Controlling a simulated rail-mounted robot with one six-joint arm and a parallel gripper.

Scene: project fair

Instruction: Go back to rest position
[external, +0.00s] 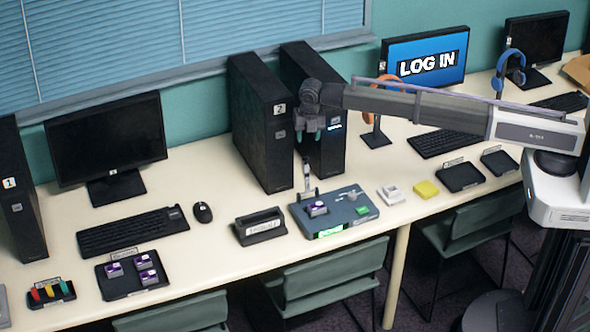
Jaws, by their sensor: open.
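My gripper (309,136) hangs in front of the black computer towers, pointing down, at the end of my arm, which reaches in from the right. Its jaws are open and nothing shows between them.
Two towers (262,130) stand behind my gripper. A black holder (260,227), white item (390,193) and yellow pad (426,189) flank the device. A tray (133,276) with purple blocks lies left. A headphone stand (376,135) and lit monitor (425,60) are right.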

